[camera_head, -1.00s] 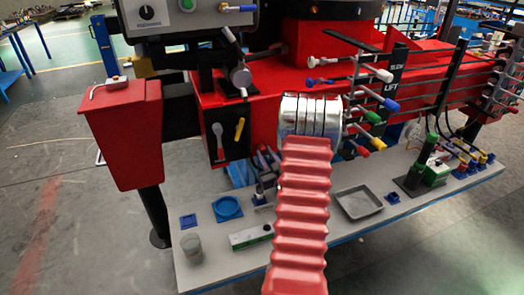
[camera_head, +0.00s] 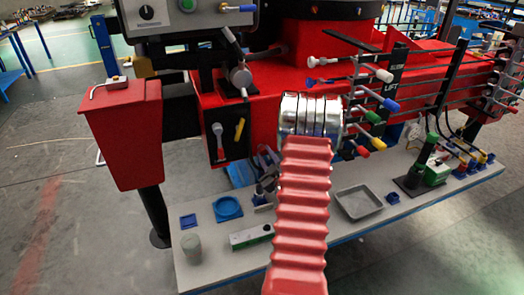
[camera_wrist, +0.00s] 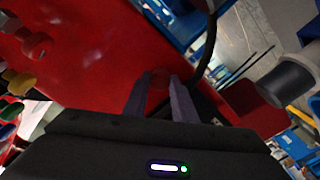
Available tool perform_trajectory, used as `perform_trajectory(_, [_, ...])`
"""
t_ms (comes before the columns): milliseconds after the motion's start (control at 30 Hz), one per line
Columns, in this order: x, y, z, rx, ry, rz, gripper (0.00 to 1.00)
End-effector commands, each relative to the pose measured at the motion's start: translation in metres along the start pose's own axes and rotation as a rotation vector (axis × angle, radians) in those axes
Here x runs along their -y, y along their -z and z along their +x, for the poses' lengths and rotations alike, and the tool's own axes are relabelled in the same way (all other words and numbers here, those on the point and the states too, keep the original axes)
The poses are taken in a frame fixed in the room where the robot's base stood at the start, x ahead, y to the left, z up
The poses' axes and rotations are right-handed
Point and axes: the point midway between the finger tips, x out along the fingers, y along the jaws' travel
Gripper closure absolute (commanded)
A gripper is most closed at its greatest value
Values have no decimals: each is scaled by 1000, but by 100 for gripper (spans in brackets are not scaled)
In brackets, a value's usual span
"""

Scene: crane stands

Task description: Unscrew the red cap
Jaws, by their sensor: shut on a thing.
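The red cap (camera_wrist: 158,80) shows in the wrist view as a small, round, dark red shape between my two grey fingertips. Its outline blends into the large red surface behind it. My gripper (camera_wrist: 159,88) is shut on it, with one finger on each side. I cannot tell from this view whether the cap sits tight or loose. In the head view my ribbed red arm covers the middle, and neither the cap nor the hold can be made out there.
The red crane stand (camera_head: 240,95) fills the back, with several coloured levers (camera_head: 375,115) right of my arm. A red bin (camera_head: 125,130) stands left. The grey bench (camera_head: 345,225) holds a metal tray (camera_head: 358,203), a blue dish (camera_head: 228,208) and a green-white box (camera_head: 250,237).

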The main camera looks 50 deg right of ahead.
Motion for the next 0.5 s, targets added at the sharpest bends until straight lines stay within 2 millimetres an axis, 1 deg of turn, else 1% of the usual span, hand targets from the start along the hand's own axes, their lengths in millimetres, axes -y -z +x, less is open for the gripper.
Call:
perform_trajectory(267, [1,-1,-1,3,2,-188,100])
perform_trajectory(500, [1,-1,-1,3,2,-206,100])
